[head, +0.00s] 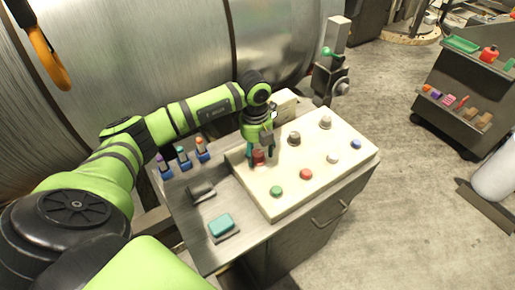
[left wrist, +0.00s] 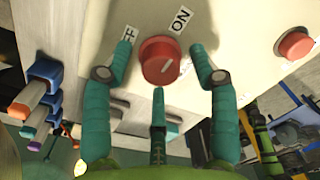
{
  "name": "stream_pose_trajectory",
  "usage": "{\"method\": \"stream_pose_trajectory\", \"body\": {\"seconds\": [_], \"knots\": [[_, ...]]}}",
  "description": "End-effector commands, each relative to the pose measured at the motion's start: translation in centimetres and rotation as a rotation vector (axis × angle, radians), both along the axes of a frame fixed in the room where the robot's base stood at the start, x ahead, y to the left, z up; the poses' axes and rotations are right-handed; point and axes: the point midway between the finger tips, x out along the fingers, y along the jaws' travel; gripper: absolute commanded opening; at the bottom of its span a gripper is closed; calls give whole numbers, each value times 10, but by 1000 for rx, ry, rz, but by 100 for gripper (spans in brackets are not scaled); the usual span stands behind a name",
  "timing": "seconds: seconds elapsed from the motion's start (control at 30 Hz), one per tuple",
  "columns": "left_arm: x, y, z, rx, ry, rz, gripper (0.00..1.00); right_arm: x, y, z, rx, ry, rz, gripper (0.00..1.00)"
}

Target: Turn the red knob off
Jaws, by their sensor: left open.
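The red knob (head: 259,158) sits on the cream panel (head: 310,195), near its left side. In the left wrist view the round red knob (left wrist: 160,60) lies between an "ON" label (left wrist: 181,20) and a partly covered "OFF" label (left wrist: 131,34). My left gripper (head: 262,149) is over the knob. In the left wrist view its teal fingers (left wrist: 161,62) are spread on either side of the knob with visible gaps, and a third finger is below it. The knob's exact pointing is hard to tell. My right gripper is not in view.
A teal block (head: 221,225) lies in front. A shelf cart (head: 465,90) stands right, beyond open floor.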

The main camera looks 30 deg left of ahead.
Motion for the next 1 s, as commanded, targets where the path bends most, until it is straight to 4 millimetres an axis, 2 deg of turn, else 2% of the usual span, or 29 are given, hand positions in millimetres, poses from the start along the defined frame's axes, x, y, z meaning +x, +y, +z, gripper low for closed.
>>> {"method": "stream_pose_trajectory", "body": {"seconds": [0.3,0.33,0.47,0.77,1.0], "knots": [[0,0,-6,0,-1,-1,60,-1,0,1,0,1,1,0],[0,0,-6,0,-1,-1,56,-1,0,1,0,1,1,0],[0,0,-6,-1,-1,-1,4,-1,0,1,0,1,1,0],[0,-1,-6,-2,1,8,3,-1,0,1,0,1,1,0],[0,-1,-6,-2,1,92,3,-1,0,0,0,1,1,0]]}}
